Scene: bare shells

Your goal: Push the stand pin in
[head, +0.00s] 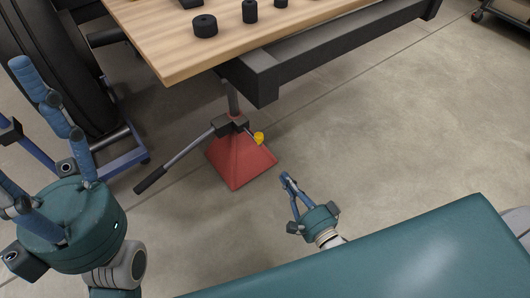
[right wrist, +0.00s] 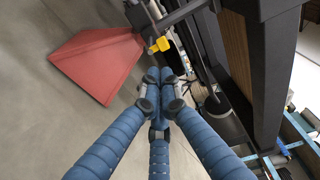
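The stand has a red pyramid-shaped base (head: 240,165) and an upright post under the wooden bench. Its pin shows a yellow knob (head: 259,138) on the right side of the black clamp (head: 231,124). In the right wrist view the yellow knob (right wrist: 160,44) is just beyond the fingertips. My right gripper (head: 286,178) is below and right of the knob, apart from it in the head view. In the right wrist view its blue fingers (right wrist: 165,80) are drawn together with nothing between them. My left gripper (head: 25,120) is at the left, fingers spread and empty.
A lever with a black grip (head: 150,181) sticks out left from the stand. The wooden bench top (head: 230,45) and its dark frame (head: 265,80) overhang the stand. A large tyre (head: 60,70) stands at left.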

